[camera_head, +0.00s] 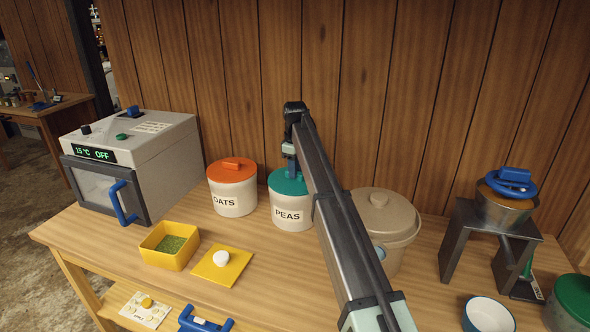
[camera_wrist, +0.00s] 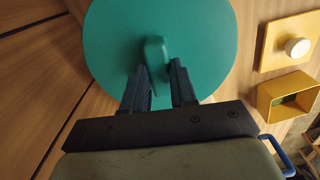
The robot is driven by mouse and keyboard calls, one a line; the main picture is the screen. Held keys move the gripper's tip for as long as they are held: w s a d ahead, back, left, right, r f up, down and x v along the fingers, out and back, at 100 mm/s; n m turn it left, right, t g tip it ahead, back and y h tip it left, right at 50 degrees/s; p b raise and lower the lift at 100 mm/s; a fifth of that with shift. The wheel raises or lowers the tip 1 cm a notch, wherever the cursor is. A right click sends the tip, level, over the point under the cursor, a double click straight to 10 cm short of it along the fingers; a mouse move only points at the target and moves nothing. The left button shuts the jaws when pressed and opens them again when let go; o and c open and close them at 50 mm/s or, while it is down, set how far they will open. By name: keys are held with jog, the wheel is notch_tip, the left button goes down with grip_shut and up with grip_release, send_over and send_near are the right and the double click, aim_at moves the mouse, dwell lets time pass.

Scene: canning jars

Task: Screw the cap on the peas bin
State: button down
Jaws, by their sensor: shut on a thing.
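The peas bin (camera_head: 291,216) is a white round bin labelled PEAS, standing on the wooden table against the back wall. Its teal cap (camera_head: 283,184) sits on top of it and looks level; I cannot tell how tight it is. The cap also fills the top of the wrist view (camera_wrist: 110,45), with a raised grip bar (camera_wrist: 156,55) at its middle. My gripper (camera_wrist: 160,82) points down over the cap, its two dark fingers shut on the grip bar. In the head view my arm hides the right part of the cap and bin.
The oats bin (camera_head: 233,196) with an orange cap stands close on the left. A beige lidded bucket (camera_head: 385,225) stands close on the right. A yellow box of green bits (camera_head: 170,246) and a yellow plate with a white knob (camera_head: 221,266) lie in front.

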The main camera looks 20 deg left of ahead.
jog(key=shift+m, duration=1.3)
jog(key=m, duration=0.2)
jog(key=shift+m, duration=1.3)
jog(key=shift+m, duration=2.3)
jog(key=shift+a+r, duration=0.1)
